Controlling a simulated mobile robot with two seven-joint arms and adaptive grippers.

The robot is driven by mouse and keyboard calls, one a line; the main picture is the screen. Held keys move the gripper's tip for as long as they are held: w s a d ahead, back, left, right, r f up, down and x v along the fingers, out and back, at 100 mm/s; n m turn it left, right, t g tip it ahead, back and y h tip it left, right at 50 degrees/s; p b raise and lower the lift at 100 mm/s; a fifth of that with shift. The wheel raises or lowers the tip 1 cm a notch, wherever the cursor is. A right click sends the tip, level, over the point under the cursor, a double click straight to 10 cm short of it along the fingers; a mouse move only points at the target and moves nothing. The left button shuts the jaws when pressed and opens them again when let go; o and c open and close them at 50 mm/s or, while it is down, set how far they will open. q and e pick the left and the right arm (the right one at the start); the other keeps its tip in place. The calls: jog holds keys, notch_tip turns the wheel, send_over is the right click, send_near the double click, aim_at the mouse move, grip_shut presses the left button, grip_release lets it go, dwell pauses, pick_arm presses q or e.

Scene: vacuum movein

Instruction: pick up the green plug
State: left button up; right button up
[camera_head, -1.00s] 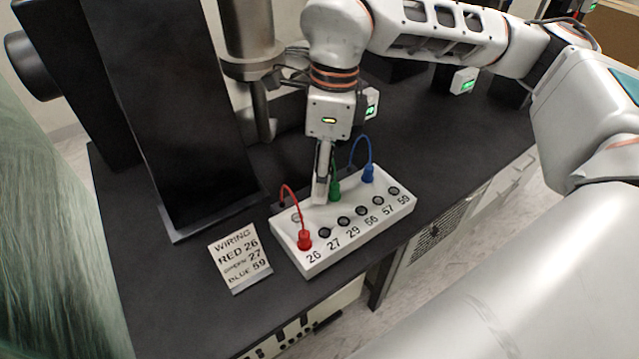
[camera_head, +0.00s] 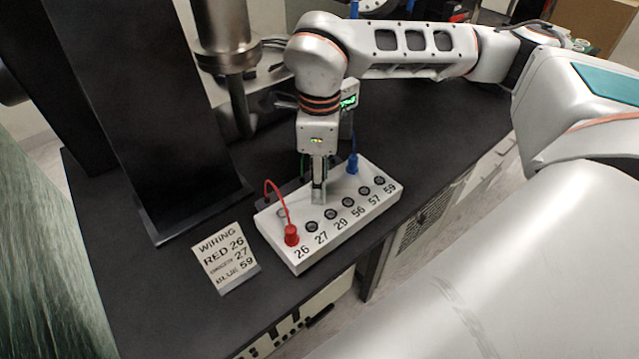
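The white socket box (camera_head: 345,228) lies on the black bench with numbered sockets along its front. My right gripper (camera_head: 318,198) points down at the middle of the box, its fingers seen close together. The green plug is hidden behind these fingers; only a bit of its green cable (camera_head: 303,166) shows beside them. I cannot tell whether the fingers grip the plug. The red plug (camera_head: 291,235) stands at socket 26. The blue plug (camera_head: 352,164) stands at the back of the box. My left gripper is not in view.
A wiring card (camera_head: 226,258) lies left of the box and reads red 26, green 27, blue 59. A tall black stand (camera_head: 165,130) rises at the back left. The black bench (camera_head: 150,290) is clear around the card.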

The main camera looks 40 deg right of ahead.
jog(key=shift+c, duration=0.5)
grip_shut()
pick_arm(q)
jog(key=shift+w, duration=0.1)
